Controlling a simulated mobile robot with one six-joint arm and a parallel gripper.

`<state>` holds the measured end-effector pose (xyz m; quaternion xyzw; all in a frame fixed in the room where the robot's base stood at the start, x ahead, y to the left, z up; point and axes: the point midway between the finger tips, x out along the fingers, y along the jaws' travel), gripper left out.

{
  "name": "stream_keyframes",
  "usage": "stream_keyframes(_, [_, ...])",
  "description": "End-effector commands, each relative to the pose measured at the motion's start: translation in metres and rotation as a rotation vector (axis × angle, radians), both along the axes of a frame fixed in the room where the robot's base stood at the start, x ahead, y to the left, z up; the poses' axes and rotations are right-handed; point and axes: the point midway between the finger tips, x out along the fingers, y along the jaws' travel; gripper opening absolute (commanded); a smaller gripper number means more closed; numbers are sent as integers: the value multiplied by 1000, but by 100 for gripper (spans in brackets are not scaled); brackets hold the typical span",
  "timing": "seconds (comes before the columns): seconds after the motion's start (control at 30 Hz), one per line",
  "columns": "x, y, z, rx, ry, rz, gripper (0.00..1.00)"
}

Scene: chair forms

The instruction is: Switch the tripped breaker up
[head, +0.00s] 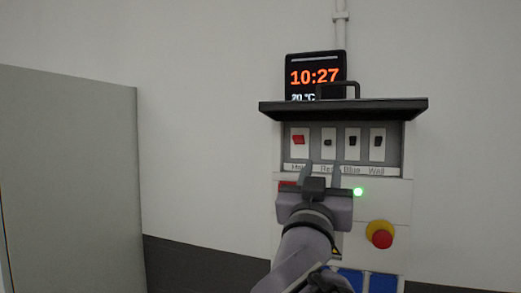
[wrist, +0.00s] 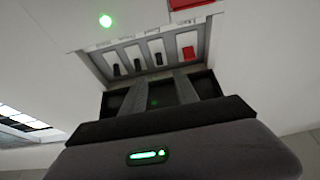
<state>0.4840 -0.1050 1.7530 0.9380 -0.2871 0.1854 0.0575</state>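The breaker panel (head: 396,166) is on the wall, with its dark lid (head: 410,106) raised above it. Its row holds a red-levered breaker (head: 298,140) at the left and three black-levered breakers: one (head: 328,142) labelled "Red", one (head: 352,141) labelled "Blue" and one (head: 377,141) labelled "Wall". I cannot clearly tell which lever is down. My gripper (head: 321,172) is open and empty, just below and in front of the row, its fingertips over the label strip. In the wrist view, the row looks inverted, with the red lever (wrist: 188,52) at the right, beyond my fingers (wrist: 158,85).
A green lamp (head: 358,191) glows right of my gripper. A red button on a yellow base (head: 380,237) and blue sockets (head: 383,283) are lower down. A clock (head: 315,75) stands behind the lid. A grey cabinet (head: 70,180) stands left, with clear wall between.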

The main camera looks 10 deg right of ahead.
Motion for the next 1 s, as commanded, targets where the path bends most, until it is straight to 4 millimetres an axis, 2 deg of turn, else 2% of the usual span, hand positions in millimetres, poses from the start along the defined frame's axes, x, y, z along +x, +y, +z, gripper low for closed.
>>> stream_keyframes(0.03, [11,-9,9,1,1,-5,36])
stream_keyframes(0.2, [49,-34,27,0,1,-4,36])
stream_keyframes(0.4, [78,-52,41,1,1,-1,36])
stream_keyframes(0.57, [86,-58,44,0,0,0,36])
stream_keyframes(0.8, [87,-58,43,1,-1,0,36])
stream_keyframes(0.87, [87,-58,43,1,-1,0,27])
stream_keyframes(1.0, [86,-58,43,1,-1,0,0])
